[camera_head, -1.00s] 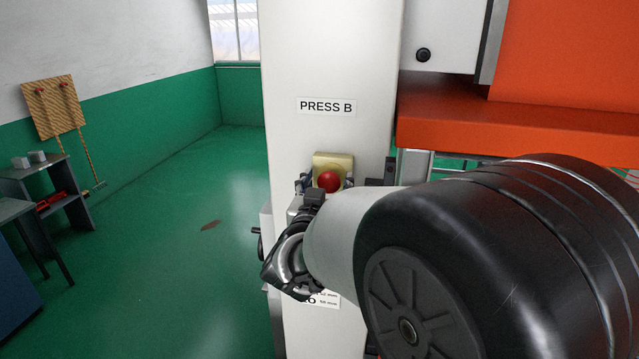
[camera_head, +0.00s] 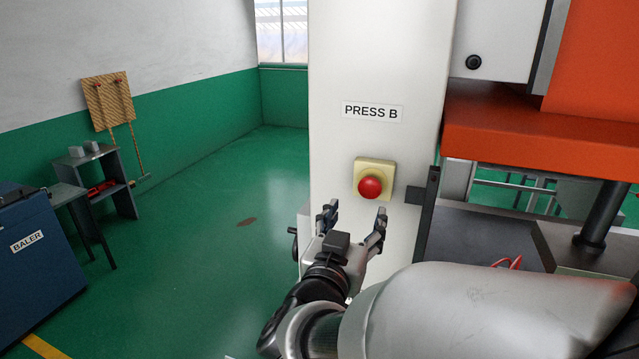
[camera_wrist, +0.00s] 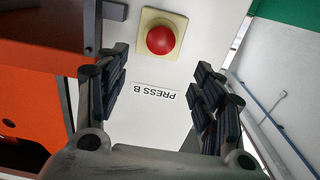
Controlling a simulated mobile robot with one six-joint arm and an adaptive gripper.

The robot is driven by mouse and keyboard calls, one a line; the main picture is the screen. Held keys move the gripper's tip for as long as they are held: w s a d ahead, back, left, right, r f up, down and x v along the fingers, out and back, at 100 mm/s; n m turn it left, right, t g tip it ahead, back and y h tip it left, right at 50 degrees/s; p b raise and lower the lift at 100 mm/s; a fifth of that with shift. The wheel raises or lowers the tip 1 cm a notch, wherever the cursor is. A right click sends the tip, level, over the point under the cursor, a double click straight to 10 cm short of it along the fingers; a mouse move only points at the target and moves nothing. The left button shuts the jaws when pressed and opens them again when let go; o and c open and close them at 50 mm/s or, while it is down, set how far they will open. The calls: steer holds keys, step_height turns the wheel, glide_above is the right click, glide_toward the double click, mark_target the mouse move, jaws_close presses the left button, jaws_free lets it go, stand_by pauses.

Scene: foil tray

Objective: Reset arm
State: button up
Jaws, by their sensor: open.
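My gripper (camera_head: 354,222) is open and empty in the head view, just below and left of a red button on a yellow box. The red button (camera_head: 370,187) sits on its yellow box (camera_head: 374,166) on the white press column (camera_head: 345,60) under the label PRESS B (camera_head: 372,112). In the wrist view my gripper (camera_wrist: 160,85) shows both fingers spread apart, with nothing between them but the column face and the upside-down label. There the red button (camera_wrist: 161,40) lies beyond the fingertips, apart from them.
The orange press (camera_head: 540,135) stands right of the column, with a dark bed (camera_head: 480,240) and a dark post (camera_head: 602,215). A blue baler (camera_head: 40,260) and a shelf (camera_head: 115,185) stand at the left. The green floor (camera_head: 190,270) between them is mostly clear.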

steer(key=shift+f, duration=0.1)
steer(key=s+a+f+n+g+y+b, duration=0.2)
steer(key=s+f+y+b, duration=0.25)
steer(key=f+b, duration=0.3)
steer(key=s+a+f+n+g+y+b, duration=0.2)
steer(key=s+f+n+y+b, duration=0.1)
steer(key=f+y+b, duration=0.4)
steer(key=s+d+f+g+h+b, duration=0.2)
steer(key=s+d+f+g+b, duration=0.1)
steer(key=s+f, duration=0.5)
steer(key=s+d+f+g+h+b, duration=0.2)
steer(key=s+d+f+g+b, duration=0.2)
steer(key=s+f, duration=0.5)
steer(key=s+d+g, duration=0.1)
steer(key=s+d, duration=0.1)
steer(key=shift+s+f+m+h, duration=0.25)
steer(key=shift+s+m+h, duration=0.05)
steer(key=shift+h, duration=0.05)
steer(key=shift+d, duration=0.1)
steer(key=shift+c, duration=0.2)
